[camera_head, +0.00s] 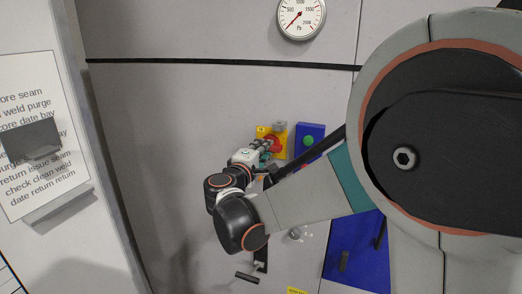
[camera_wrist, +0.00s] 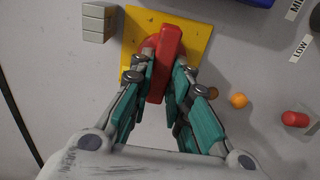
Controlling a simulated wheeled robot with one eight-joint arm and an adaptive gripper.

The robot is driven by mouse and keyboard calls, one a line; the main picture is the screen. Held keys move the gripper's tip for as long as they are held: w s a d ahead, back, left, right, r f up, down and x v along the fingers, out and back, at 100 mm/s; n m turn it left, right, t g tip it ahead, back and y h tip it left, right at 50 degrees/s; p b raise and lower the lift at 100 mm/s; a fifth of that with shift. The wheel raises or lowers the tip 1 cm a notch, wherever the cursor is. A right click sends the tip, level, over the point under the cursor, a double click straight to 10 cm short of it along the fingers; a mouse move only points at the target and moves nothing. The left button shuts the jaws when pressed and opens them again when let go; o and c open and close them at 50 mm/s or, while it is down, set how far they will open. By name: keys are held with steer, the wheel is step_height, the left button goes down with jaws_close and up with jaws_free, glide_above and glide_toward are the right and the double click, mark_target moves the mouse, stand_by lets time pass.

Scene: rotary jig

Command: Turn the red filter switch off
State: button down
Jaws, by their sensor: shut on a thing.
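The red filter switch (camera_wrist: 171,42) has a long red handle on a round red base, mounted on a yellow plate (camera_wrist: 198,38). In the wrist view the handle is nearly upright, its upper end leaning slightly right. My gripper (camera_wrist: 165,66) is shut on the handle, one finger on each side. The head view shows the yellow plate (camera_head: 262,131) on the grey wall with my gripper (camera_head: 267,147) at it; the arm partly hides the switch there. The switch's position marks cannot be read.
A blue box (camera_head: 318,131) with a green button is just right of the yellow plate. A grey block (camera_wrist: 98,23) is beside it. An orange knob (camera_wrist: 238,100) and a red knob (camera_wrist: 295,119) protrude at right. A pressure gauge (camera_head: 300,17) is above.

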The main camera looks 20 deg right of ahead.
steer(key=c, duration=1.5)
jaws_free()
